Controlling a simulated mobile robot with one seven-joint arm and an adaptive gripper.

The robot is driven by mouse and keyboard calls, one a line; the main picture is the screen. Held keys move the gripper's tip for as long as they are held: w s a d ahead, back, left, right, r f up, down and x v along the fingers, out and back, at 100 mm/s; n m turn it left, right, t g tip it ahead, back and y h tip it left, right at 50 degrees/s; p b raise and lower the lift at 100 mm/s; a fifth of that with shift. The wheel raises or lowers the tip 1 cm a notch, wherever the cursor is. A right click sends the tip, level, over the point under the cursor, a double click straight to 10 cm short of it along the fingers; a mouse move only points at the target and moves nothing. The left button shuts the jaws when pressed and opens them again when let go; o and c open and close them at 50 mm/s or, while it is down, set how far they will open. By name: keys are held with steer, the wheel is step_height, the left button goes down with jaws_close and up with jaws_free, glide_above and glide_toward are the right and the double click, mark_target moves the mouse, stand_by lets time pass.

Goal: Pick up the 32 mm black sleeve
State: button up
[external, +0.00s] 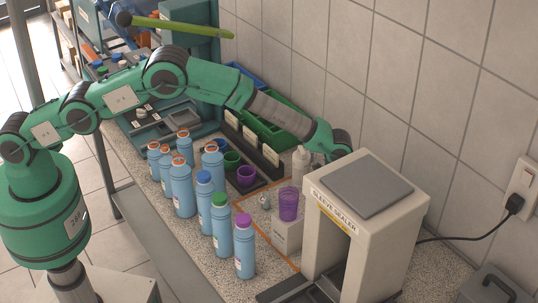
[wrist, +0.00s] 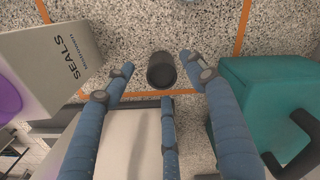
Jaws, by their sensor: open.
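The black sleeve (wrist: 162,72) is a short dark open-topped cylinder on the speckled counter, near the middle of the wrist view. My gripper (wrist: 158,76) is open, with blue fingers spread around the sleeve in the picture and no visible grip on it. I cannot tell the height left between fingertips and sleeve. In the external view my gripper's wrist end (external: 341,142) is behind the sleeve sealer, which hides the fingers. The sleeve does not show in that view.
A teal block (wrist: 262,100) is close on the right. The sleeve sealer (external: 405,205) stands in front. Several blue bottles (external: 222,228) line the counter.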

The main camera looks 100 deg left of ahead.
steer(key=shift+f, duration=2.35)
steer(key=c, duration=1.2)
